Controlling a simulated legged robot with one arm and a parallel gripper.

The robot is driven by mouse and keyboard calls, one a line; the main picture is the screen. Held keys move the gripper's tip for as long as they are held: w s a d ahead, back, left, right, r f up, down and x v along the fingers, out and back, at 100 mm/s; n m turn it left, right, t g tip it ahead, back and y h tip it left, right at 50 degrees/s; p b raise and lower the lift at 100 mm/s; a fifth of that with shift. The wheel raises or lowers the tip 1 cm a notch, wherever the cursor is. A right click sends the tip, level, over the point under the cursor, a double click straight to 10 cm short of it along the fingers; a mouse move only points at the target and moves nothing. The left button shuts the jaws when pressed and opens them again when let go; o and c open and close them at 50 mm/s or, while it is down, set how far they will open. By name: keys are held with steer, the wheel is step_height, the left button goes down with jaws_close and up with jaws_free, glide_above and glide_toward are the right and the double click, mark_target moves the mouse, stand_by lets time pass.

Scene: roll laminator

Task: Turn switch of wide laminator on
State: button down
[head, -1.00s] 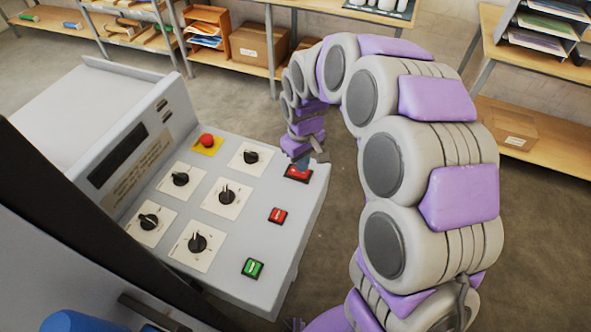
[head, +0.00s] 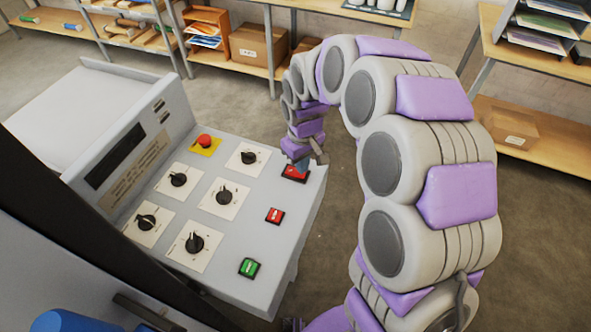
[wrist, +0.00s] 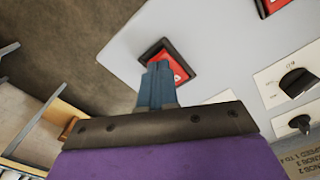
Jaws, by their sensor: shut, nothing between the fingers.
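The laminator's control panel (head: 228,245) is light grey. A red rocker switch (head: 295,174) in a black frame sits at its far right corner. It also shows in the wrist view (wrist: 160,53). My gripper (head: 301,164) is shut and empty, with its blue-grey fingertips right at this switch. In the wrist view the fingertips (wrist: 157,68) overlap the switch's lower left part and hide it. I cannot tell how hard they touch. A smaller red switch (head: 275,216) and a green switch (head: 249,267) lie nearer along the panel's right side.
Several black knobs (head: 196,243) stand on the panel, with a red emergency button (head: 204,141) on a yellow plate behind them. A raised display housing (head: 125,160) borders the panel's left. Shelves with boxes (head: 258,50) stand at the back. Floor is clear right of the panel.

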steer(key=shift+a+f, duration=0.25)
steer(key=shift+f, duration=0.1)
steer(key=shift+d+f, duration=0.15)
steer(key=shift+f, duration=0.1)
stand_by(0.3)
steer(key=shift+r, duration=0.1)
steer(key=shift+r+p, duration=1.1)
steer(key=shift+r, duration=0.95)
steer(key=shift+r+p, duration=0.65)
steer(key=shift+r, duration=0.7)
